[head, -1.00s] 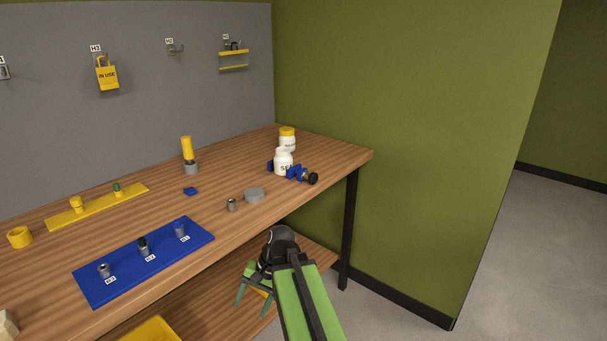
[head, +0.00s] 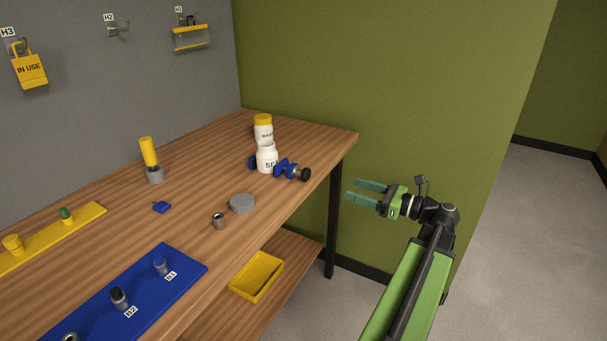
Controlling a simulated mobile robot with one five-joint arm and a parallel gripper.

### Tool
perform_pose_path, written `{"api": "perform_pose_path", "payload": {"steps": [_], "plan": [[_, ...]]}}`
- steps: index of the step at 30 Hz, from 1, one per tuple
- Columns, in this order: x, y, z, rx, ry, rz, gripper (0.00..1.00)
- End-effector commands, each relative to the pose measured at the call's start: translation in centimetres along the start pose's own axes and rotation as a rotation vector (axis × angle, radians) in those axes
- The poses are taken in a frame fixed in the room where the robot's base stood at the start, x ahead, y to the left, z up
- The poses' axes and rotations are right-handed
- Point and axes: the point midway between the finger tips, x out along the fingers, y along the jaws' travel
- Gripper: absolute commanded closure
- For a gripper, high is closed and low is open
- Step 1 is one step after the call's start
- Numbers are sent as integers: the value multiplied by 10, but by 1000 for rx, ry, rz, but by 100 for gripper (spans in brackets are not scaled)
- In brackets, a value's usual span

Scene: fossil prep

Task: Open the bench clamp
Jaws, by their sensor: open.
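The bench clamp (head: 285,167) is blue with a black round knob (head: 305,174) at its right end. It sits on the wooden bench near the back right edge. A white jar (head: 267,160) stands between its blue parts, and I cannot tell how tightly the clamp holds it. My gripper (head: 357,190) is open and empty. It is off the bench's right edge, to the right of the clamp and apart from it, with its green fingers pointing left.
A yellow-capped white bottle (head: 263,129) stands behind the jar. A grey disc (head: 242,203) and a small metal cylinder (head: 219,221) lie in front. A blue board (head: 185,275) is at the front. A yellow tray (head: 257,277) is on the lower shelf. A green wall stands behind.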

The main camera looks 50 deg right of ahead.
Motion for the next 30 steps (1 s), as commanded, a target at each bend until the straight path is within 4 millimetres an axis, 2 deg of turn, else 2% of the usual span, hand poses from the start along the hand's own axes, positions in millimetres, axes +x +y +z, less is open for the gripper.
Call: {"api": "perform_pose_path", "payload": {"steps": [18, 24, 30], "plan": [[143, 1, -1, -2, 2, 5, 38], [166, 1, -1, -2, 2, 3, 38], [169, 1, -1, -2, 2, 2, 38]]}}
